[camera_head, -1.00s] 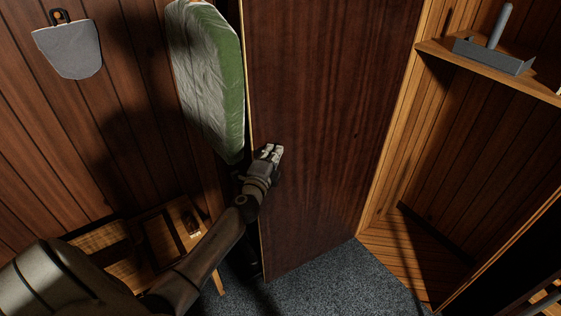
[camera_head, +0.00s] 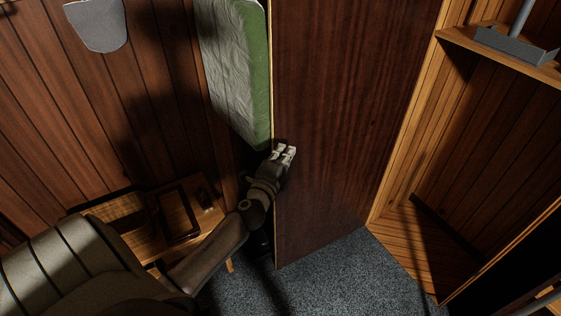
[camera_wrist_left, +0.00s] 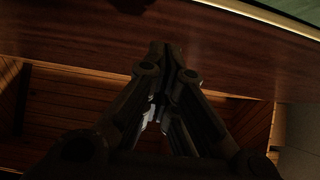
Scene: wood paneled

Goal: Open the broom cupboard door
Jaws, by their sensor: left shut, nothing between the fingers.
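The broom cupboard door (camera_head: 340,110) is a dark wood panel, swung well open, hinged on the cupboard's left side. Its free edge is at the left, near the green and white padded board. My left gripper (camera_head: 285,153) is shut and empty at the door's free edge, its fingertips over the door's inner face. Whether it touches the door I cannot tell. In the left wrist view the shut fingers (camera_wrist_left: 160,60) point at dark wood. The cupboard interior (camera_head: 470,150) is visible at the right. My right gripper is not in view.
An ironing-board-like padded panel (camera_head: 237,70) stands against the left wall. A wooden table (camera_head: 150,254) with trays is below it, beside my left arm. A shelf (camera_head: 548,72) in the cupboard holds a grey dustpan-like tool (camera_head: 512,46). Grey carpet (camera_head: 340,280) is clear in front.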

